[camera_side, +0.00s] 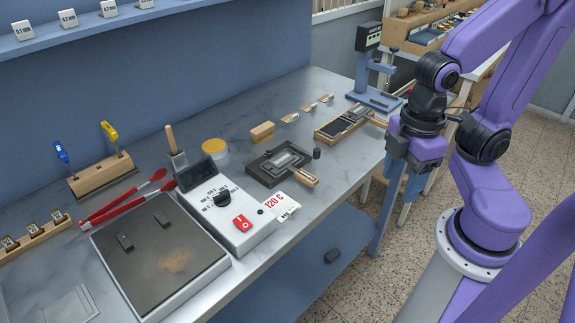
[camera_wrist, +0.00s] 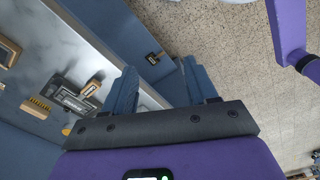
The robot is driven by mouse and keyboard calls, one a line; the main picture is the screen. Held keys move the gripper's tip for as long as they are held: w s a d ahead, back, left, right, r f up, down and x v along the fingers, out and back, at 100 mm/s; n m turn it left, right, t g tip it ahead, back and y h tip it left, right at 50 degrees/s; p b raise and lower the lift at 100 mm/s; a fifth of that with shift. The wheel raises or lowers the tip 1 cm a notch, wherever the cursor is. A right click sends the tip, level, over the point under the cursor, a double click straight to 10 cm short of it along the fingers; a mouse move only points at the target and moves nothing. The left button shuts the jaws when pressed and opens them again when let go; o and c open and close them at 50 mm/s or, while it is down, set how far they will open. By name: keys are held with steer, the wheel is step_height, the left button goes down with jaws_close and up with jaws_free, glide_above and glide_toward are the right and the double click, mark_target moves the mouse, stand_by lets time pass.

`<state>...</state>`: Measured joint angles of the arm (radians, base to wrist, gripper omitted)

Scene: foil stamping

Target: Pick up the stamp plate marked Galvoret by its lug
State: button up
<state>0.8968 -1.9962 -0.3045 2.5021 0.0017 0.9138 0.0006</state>
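My gripper (camera_side: 405,184) hangs off the right end of the bench, over the floor. In the wrist view its two blue fingers (camera_wrist: 160,68) stand apart with nothing between them. No name is legible, so I cannot tell which plate is Galvoret.
The heater's control box (camera_side: 222,208) has a red switch and a "120 C" card (camera_side: 280,205). Red tongs (camera_side: 125,200) lie behind the hot plate. A dark fixture (camera_side: 278,164), wooden tray (camera_side: 342,127) and blue stand (camera_side: 370,75) occupy the bench's right half.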

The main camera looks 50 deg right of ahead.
steer(key=w+a+r+m, duration=0.1)
steer(key=w+m, duration=0.2)
steer(key=w, duration=0.3)
steer(key=w+a+r+m, duration=0.2)
steer(key=w+m, duration=0.1)
steer(key=w, duration=0.3)
steer(key=m, duration=0.7)
glide_above(303, 174)
steer(key=f, duration=1)
steer(key=shift+s+a+f, duration=0.1)
steer(key=shift+s+a, duration=0.05)
steer(key=shift+a, duration=0.05)
steer(key=f, duration=0.4)
steer(key=shift+d, duration=0.3)
steer(key=shift+f, duration=0.65)
steer(key=shift+w, duration=0.2)
jaws_close()
